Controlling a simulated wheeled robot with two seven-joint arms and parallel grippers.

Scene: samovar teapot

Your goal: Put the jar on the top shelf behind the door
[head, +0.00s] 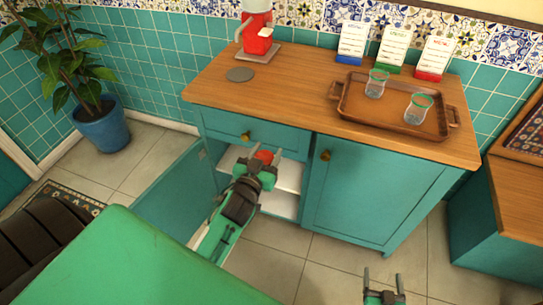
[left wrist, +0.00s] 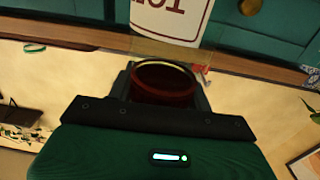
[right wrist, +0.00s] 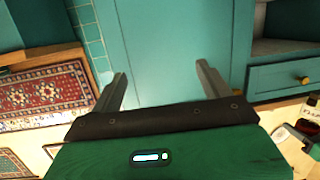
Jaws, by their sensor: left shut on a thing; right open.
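My left gripper (head: 264,163) is shut on the jar at the open left side of the teal cabinet. The jar's red top (head: 264,155) shows between the fingers, and its body is hidden there. In the left wrist view the jar's dark red round end (left wrist: 163,88) sits between the jaws, with a white label with red letters (left wrist: 172,20) beyond. The white top shelf (head: 289,175) shows beside the gripper, under the drawer. The open door (head: 172,194) swings out to the left. My right gripper (head: 383,278) is open and empty, low in front of the cabinet.
A lower shelf (head: 280,203) lies below. The closed right door (head: 365,190) stands beside the opening. The wooden counter (head: 290,103) holds a red samovar (head: 257,35), a grey disc (head: 240,74), a tray (head: 350,112) with two glasses, and three cards. A potted plant (head: 101,125) stands left.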

